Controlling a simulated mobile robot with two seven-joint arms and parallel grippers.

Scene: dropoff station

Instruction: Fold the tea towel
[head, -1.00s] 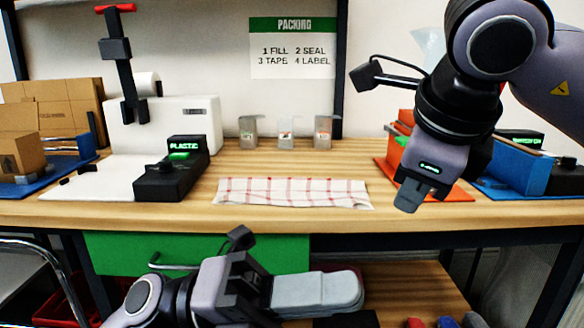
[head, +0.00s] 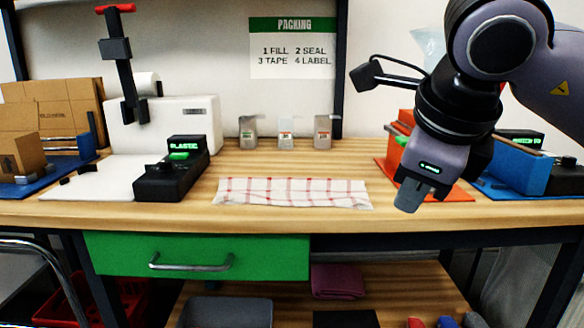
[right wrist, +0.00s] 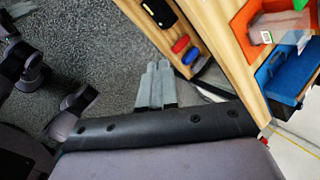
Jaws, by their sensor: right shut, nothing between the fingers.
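The tea towel (head: 292,192), white with a red check, lies flat on the wooden bench top near its front edge, as a wide strip in the head view. Its front edge is slightly wavy. My right gripper (head: 408,200) hangs to the right of the towel, apart from it, fingers pointing down. In the right wrist view my right gripper (right wrist: 155,82) is shut with its two grey fingers together and nothing between them. The towel does not show in that view. My left gripper is not in view.
A white sealing machine (head: 160,125) with a black control box (head: 172,180) stands left of the towel. An orange bin (head: 402,150) and a blue bin (head: 520,165) are at the right. A green drawer (head: 197,254) is below the bench top.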

